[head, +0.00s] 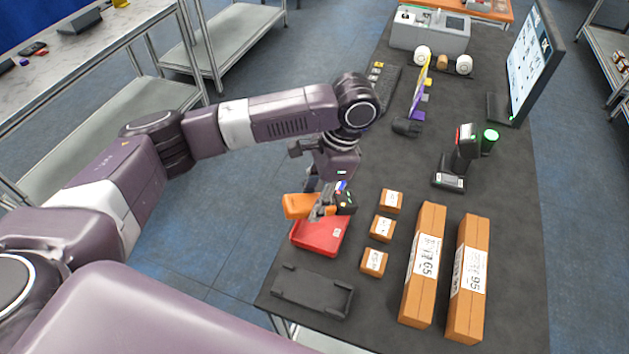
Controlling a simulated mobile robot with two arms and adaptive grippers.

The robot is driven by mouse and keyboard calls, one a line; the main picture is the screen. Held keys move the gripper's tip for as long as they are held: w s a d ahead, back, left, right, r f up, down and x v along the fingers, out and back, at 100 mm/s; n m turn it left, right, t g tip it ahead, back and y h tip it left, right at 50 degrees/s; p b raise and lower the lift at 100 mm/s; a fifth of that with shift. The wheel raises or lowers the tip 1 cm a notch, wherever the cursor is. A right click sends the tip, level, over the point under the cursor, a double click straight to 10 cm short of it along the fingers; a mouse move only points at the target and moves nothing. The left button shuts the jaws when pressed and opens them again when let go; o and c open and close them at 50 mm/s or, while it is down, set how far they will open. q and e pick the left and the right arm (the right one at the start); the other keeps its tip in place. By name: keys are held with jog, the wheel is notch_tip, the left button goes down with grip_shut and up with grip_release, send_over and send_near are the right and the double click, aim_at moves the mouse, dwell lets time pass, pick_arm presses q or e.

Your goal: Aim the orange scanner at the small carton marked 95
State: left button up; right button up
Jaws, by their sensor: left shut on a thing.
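Three small cartons with white labels stand in a row to the right: a far one (393,196), a middle one (381,222) and a near one (373,257). Their markings are too small to read. My right gripper is not in view.
Two long cartons, one (422,270) and another (468,285) whose label seems to read 95, lie right of the small ones. An empty black tray (290,294) is at the near left edge. A card terminal (449,181), keyboard (383,88) and monitor (522,65) are farther back.

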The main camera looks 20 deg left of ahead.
pick_arm(q)
jog(key=shift+w+r+m+p, duration=0.2)
jog(key=shift+m+p, duration=0.1)
jog(key=shift+m, duration=0.2)
jog(key=shift+f, duration=0.3)
notch_tip(320, 180, down, 7)
jog(key=shift+r, duration=0.2)
notch_tip(320, 180, up, 12)
jog(key=shift+r, duration=0.1)
